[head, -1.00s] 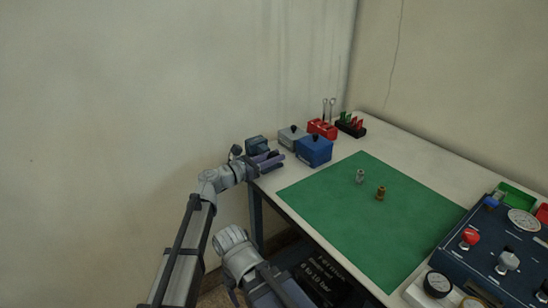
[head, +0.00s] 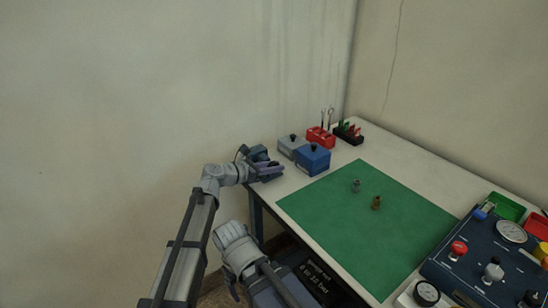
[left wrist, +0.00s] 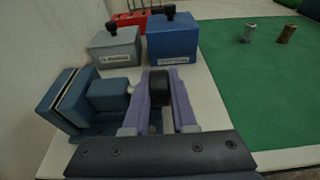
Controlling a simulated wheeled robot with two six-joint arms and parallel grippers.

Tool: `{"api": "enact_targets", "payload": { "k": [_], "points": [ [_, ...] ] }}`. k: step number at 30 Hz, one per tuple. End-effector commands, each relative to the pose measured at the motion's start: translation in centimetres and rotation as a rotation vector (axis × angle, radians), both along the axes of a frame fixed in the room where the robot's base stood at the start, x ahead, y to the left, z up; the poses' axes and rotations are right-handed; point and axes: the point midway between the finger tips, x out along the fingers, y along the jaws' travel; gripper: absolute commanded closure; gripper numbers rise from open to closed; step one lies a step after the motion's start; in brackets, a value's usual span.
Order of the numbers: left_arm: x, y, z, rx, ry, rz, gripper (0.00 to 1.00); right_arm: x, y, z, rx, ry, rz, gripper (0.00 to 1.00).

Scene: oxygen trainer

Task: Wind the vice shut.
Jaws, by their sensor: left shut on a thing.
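The blue-grey vice (head: 258,153) sits at the table's far left corner, partly hidden by my gripper. In the left wrist view the vice (left wrist: 108,92) is at the left, with its two jaw plates close together and a thin pale line between them. A short screw runs from its body to a black knob (left wrist: 156,88). My left gripper (head: 272,171) has its purple fingers either side of this knob and is shut on it; the fingers also show in the left wrist view (left wrist: 158,100). My right gripper is not clearly in view.
A grey box (head: 291,144) and a blue box (head: 312,159) stand just beyond the vice. A red rack (head: 320,136) and a black rack (head: 349,132) are behind. Two small fittings stand on the green mat (head: 350,225). A gauge panel (head: 480,262) is at the right.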

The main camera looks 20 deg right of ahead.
Motion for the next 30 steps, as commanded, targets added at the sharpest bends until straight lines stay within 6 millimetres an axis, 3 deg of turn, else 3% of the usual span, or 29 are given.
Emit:
{"api": "enact_targets", "payload": {
  "k": [1, 7, 22, 23, 26, 30],
  "points": [
    [0.0, -0.1, 0.9, 0.036, 0.012, -0.004, 1.00, 0.0, 0.0, 1.7, 0.000, 0.000, 0.000, 0.19],
    [-0.1, -0.2, 0.6, 0.162, 0.059, -0.004, 1.00, 0.0, 0.0, 4.1, 0.000, 0.000, 0.000, 0.19],
    [-0.2, -0.1, -0.1, 0.218, 0.081, -0.003, 1.00, 0.0, 0.0, 4.6, 0.000, 0.000, -0.001, 0.19],
    [-0.2, -0.1, -0.1, 0.218, 0.081, -0.003, 0.73, 0.0, 0.0, 4.6, 0.000, 0.000, -0.001, 0.19],
    [-0.1, -0.1, -0.1, 0.219, 0.081, -0.002, 0.62, 0.0, 0.0, 4.6, 0.000, 0.000, -0.001, 0.19],
    [-0.1, -0.1, -0.1, 0.218, 0.079, -0.001, 0.62, 0.0, 0.0, 4.7, 0.000, 0.000, -0.001, 0.19]
  ]
}}
